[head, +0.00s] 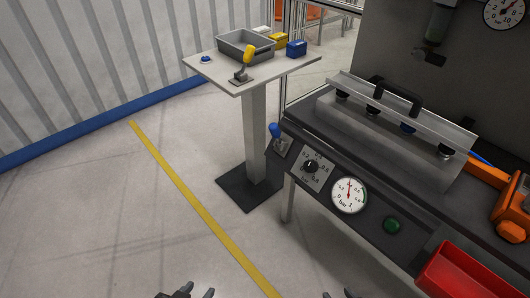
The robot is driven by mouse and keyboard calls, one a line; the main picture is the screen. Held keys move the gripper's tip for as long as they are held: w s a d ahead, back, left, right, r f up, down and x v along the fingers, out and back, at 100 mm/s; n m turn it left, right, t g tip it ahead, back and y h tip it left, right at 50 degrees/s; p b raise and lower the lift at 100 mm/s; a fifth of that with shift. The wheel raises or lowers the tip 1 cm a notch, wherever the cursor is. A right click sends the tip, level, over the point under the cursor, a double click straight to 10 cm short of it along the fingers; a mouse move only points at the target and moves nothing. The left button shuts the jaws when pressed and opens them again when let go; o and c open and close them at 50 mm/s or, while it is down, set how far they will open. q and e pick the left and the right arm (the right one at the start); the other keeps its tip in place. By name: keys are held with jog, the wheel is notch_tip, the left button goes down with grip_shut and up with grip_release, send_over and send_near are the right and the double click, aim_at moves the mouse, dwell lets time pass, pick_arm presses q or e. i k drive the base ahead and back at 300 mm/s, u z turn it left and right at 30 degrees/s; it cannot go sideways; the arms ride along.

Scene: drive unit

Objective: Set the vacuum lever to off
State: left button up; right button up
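A lever with a blue knob (274,130) stands on a small plate at the left end of the workbench's front panel, its knob tilted up and to the left. A second lever with a yellow handle (248,56) stands on the pedestal table and leans up and to the right. No label shows which is the vacuum lever. My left gripper (191,294) is at the bottom edge, its fingertips apart and nothing between them. My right gripper (338,295) is also at the bottom edge, mostly cut off, with its visible tips apart. Both are far from either lever.
The front panel has a black dial (311,166), a gauge (349,195) and a green button (392,226). A red bin (462,272) sticks out at lower right. The pedestal table (222,74) holds a grey tray (245,46).

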aim_at(273, 128)
jog(key=u, duration=0.75)
jog(key=i, duration=0.85)
jog(key=z, duration=1.6)
